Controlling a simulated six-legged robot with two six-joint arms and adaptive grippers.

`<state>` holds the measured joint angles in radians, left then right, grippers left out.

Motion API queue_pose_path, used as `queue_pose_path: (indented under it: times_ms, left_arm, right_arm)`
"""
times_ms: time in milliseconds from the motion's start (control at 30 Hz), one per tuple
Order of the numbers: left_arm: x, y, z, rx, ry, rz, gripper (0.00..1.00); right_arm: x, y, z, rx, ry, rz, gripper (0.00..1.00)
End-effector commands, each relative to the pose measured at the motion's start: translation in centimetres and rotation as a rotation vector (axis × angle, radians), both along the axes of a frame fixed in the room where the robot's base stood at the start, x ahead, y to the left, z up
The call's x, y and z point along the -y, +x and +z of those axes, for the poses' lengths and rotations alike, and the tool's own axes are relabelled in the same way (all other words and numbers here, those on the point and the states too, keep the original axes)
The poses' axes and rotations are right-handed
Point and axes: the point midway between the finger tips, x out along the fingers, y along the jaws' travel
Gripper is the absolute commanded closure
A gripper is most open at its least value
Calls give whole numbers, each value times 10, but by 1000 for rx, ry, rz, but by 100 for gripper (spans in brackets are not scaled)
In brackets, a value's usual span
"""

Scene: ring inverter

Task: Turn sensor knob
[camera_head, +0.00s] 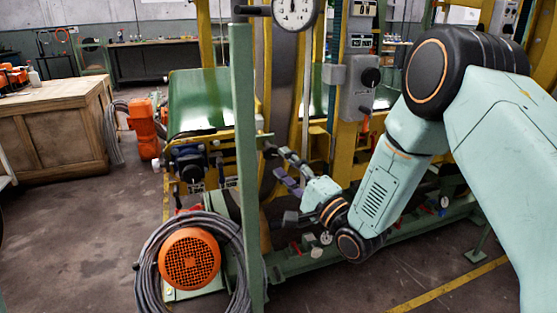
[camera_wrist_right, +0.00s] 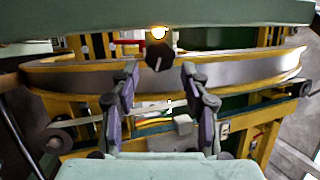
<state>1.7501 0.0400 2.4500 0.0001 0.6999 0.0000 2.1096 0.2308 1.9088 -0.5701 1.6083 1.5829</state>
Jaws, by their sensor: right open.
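A black knob (camera_wrist_right: 159,56) with a pale pointer line sits just below a green post (camera_wrist_right: 60,32) in the right wrist view. A small lit lamp (camera_wrist_right: 159,32) glows right above it. In the head view, a small dark part that looks like this knob (camera_head: 269,150) sticks out on the right side of the green post (camera_head: 243,120). My right gripper (camera_head: 279,164) is open and empty, its fingers pointing at the post. In the wrist view, the knob lies beyond and between the fingertips (camera_wrist_right: 160,72), with no visible contact. My left gripper is not in view.
A yellow-framed machine with a metal ring (camera_wrist_right: 230,78) stands behind the knob. A dial gauge (camera_head: 295,12) is at the top of the post. A grey control box (camera_head: 360,90) is on the frame. An orange motor (camera_head: 189,258) and coiled cable are at the lower left.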

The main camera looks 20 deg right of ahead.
Motion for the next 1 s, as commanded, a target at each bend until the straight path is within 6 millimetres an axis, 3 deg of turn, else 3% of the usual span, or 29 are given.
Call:
queue_pose_path:
  times_ms: [200, 400, 600, 1000]
  left_arm:
    - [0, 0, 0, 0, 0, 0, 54]
    - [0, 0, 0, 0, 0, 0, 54]
    - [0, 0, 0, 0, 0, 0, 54]
    - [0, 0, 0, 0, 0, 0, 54]
  right_arm:
    - [18, -42, -13, -4, 7, -5, 54]
    - [26, -67, -20, -2, 3, -3, 54]
    - [29, -77, -22, -1, 1, -2, 54]
    - [29, -78, -22, 0, 1, 0, 54]
